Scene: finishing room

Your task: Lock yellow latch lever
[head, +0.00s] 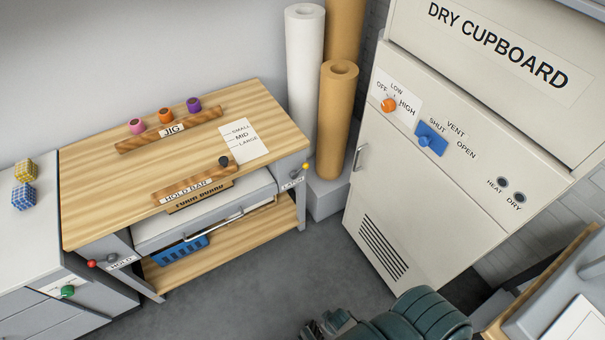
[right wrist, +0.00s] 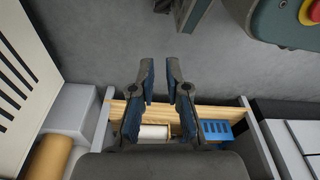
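The yellow latch lever (head: 306,166) shows as a small yellow knob at the right front corner of the wooden workbench (head: 95,190), beside a small label (head: 292,182) too small to read surely. My right gripper (head: 328,326) is at the bottom edge of the head view, in front of and well below the lever, apart from it. In the right wrist view my right gripper (right wrist: 160,82) has its two blue-padded fingers apart with nothing between them. I cannot make out the lever in that view. My left gripper is not in view.
A red knob (head: 91,263) is at the bench's left front corner. A green knob (head: 67,291) is on the left cabinet. The dry cupboard (head: 372,170) and paper rolls (head: 338,120) stand right of the bench. Grey floor (head: 270,290) between is clear.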

